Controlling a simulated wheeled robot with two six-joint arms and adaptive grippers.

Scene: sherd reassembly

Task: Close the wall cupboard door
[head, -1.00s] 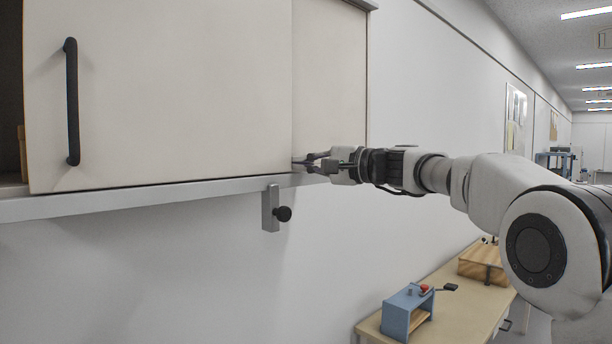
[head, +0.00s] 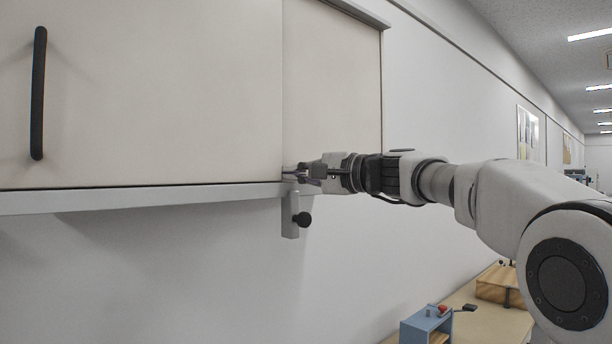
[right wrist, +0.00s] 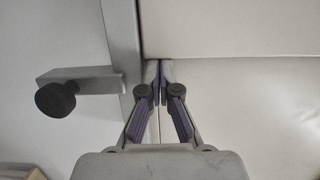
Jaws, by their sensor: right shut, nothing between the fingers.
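The cream wall cupboard door (head: 150,90) is a sliding panel with a black upright handle (head: 38,92) near the left of the head view. Its right edge stands beside another cream panel (head: 332,80). The door's left edge and the cupboard opening are outside the view. My right gripper (head: 290,175) is shut and empty, its tips at the lower right edge of the door. In the right wrist view, the shut fingertips (right wrist: 160,68) meet at the edge of the door (right wrist: 225,28), seeming to touch it. My left gripper is not in view.
A grey rail (head: 150,199) runs under the door. A bracket (head: 289,215) with a black knob (head: 302,219) hangs below it, close to my gripper. A bench with a blue stand (head: 425,327) and a wooden box (head: 497,285) is at lower right.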

